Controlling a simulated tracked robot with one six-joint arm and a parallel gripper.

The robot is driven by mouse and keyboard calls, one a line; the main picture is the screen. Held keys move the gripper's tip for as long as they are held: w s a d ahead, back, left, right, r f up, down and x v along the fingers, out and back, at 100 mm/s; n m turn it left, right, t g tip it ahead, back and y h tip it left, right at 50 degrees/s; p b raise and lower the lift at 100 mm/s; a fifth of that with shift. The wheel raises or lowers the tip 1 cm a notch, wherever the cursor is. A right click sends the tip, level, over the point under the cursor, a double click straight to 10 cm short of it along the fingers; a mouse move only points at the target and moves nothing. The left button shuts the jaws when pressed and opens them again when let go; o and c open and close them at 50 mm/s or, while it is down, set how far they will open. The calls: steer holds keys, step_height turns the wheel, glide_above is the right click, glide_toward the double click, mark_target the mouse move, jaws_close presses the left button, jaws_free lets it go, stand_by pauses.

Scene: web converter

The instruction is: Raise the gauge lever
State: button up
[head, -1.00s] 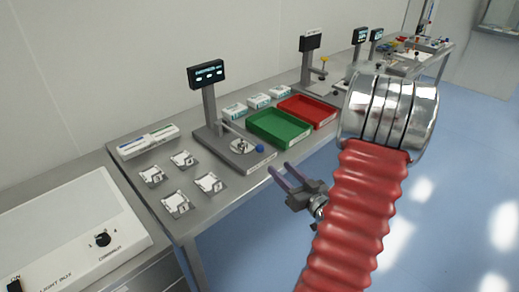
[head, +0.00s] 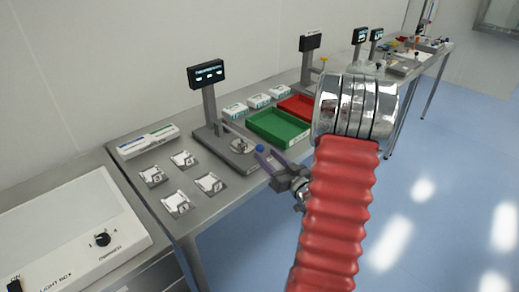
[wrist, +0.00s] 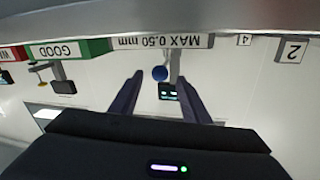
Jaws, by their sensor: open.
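The gauge (head: 210,98) stands on the metal bench with a dark display on its post. Its lever ends in a blue ball knob (head: 260,148) above the front of the gauge base. My gripper (head: 268,161) is open, its two purple fingers at the bench's front edge, close to the knob. In the wrist view, which looks upside down, the blue knob (wrist: 159,73) shows between the open fingers (wrist: 160,100). Nothing is held. I cannot tell whether the fingers reach past the knob.
A green tray (head: 272,137) and a red tray (head: 292,117) lie right of the gauge. Several numbered cards, among them one near the front (head: 177,204), lie to its left. A light box (head: 75,228) stands at lower left. The floor in front is clear.

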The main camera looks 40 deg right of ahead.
mark_target(262, 151)
steer(key=w, duration=0.4)
steer(key=w+d, duration=0.1)
steer(key=shift+w, duration=0.4)
steer(key=shift+c, duration=0.6)
jaws_close()
